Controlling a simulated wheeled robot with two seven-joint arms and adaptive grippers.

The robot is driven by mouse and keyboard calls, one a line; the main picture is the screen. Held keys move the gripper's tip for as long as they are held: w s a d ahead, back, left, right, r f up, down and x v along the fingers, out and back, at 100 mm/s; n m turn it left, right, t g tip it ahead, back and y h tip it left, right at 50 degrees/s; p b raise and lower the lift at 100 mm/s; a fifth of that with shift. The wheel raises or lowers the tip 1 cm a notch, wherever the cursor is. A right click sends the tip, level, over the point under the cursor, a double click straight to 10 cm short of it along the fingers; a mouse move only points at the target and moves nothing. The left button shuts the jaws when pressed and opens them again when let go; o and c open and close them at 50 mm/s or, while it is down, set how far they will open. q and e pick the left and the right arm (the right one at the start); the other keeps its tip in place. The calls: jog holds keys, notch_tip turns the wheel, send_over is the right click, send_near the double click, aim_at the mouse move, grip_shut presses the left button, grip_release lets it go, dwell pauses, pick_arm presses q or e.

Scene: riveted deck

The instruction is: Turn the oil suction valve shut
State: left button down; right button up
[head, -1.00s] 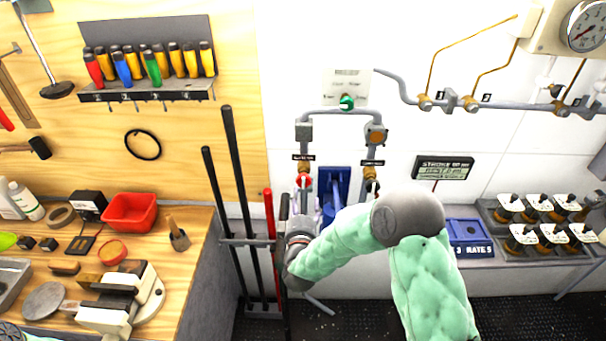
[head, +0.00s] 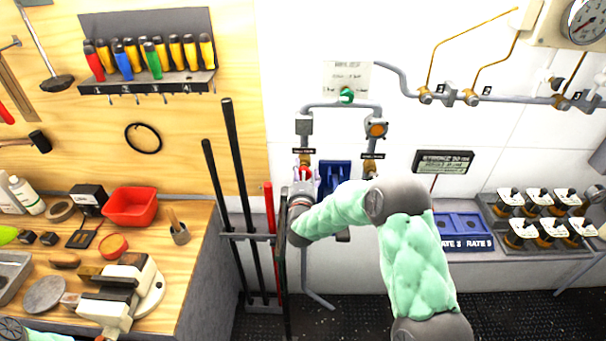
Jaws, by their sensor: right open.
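The oil pipework with its valves hangs on the white wall in the middle of the head view. The left-hand valve (head: 305,171), with a red part, sits on the left pipe below a small black label too small to read clearly. A second brass valve (head: 370,168) is on the right pipe. My right gripper (head: 304,182) is open, its pale fingers pointing up at the red part of the left-hand valve. I cannot tell whether they touch it. My left gripper is out of view.
A blue pump (head: 334,177) stands between the pipes, partly behind my right arm. Long black bars (head: 238,160) and a red bar (head: 269,205) stand in a rack to the left. Blue bins (head: 462,224) are to the right.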

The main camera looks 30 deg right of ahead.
jog(key=c, duration=1.2)
